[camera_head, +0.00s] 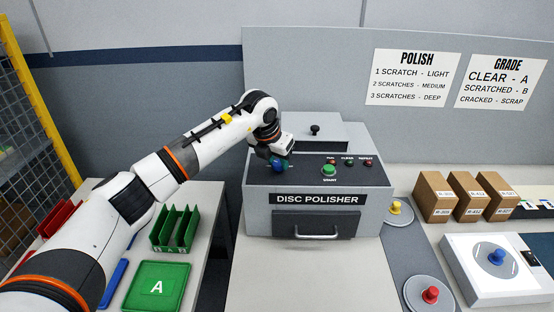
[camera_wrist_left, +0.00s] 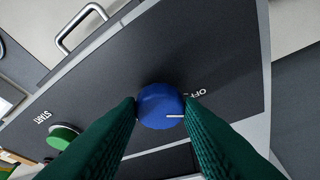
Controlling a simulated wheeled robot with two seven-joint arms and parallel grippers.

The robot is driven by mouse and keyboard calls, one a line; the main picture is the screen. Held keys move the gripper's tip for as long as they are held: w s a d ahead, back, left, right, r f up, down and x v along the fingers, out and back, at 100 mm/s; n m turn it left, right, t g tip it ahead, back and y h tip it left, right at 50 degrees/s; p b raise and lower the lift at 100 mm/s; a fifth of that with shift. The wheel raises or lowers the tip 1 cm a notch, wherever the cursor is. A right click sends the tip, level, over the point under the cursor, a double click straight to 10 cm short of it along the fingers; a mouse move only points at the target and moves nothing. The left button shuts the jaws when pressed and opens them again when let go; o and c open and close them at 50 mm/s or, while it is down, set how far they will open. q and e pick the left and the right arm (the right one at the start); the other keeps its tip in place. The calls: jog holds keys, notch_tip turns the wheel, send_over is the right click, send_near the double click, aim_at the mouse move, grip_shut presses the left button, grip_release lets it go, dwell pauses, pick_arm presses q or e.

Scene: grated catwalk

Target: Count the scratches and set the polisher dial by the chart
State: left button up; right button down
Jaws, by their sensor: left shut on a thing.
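The grey disc polisher (camera_head: 262,222) stands at centre, its front drawer (camera_head: 313,226) closed. My left gripper (camera_head: 279,168) is at its blue dial, mostly hidden in the head view. In the left wrist view its green fingers (camera_wrist_left: 160,110) are shut on the blue dial (camera_wrist_left: 160,100). The dial's white pointer mark faces right, a little off the printed OFF; other dial labels are hidden. The green START button (camera_head: 329,169) also shows in the left wrist view (camera_wrist_left: 62,137). The POLISH chart (camera_head: 412,78) reads 1 scratch light, 2 medium, 3 deep. No scratches are readable.
A disc with a blue knob (camera_head: 496,256) lies on a white device at right. Discs with a red knob (camera_head: 430,294) and yellow knob (camera_head: 395,207) lie nearby. Cardboard boxes (camera_head: 433,198) stand behind. A green A tray (camera_head: 137,286) and green rack (camera_head: 176,230) are left.

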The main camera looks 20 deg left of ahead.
pick_arm(q)
jog(key=shift+a+m+h+b, duration=0.1)
jog(key=shift+m+h+b, duration=0.3)
jog(key=shift+m, duration=0.3)
jog(key=shift+w+a+m+h+b, duration=0.1)
jog(key=shift+m+h+b, duration=0.35)
jog(key=shift+m, duration=0.75)
jog(key=m+g+b, duration=0.1)
jog(key=m, duration=0.2)
jog(key=shift+w+r+m+h, duration=0.1)
jog(key=shift+m+h, duration=0.2)
jog(key=shift+h, duration=0.05)
jog(key=m+g, duration=0.1)
jog(key=m, duration=0.1)
jog(key=m+g, duration=0.1)
jog(key=m, duration=0.1)
jog(key=shift+w+a+r+m+h, duration=0.1)
jog(key=shift+w+m+h, duration=0.1)
jog(key=shift+m+h, duration=0.15)
jog(key=shift+w+m+g+p, duration=0.1)
jog(key=shift+m+g+p, duration=0.4)
jog(key=shift+m, duration=1.35)
jog(key=o, duration=1)
jog(key=shift+g, duration=0.3)
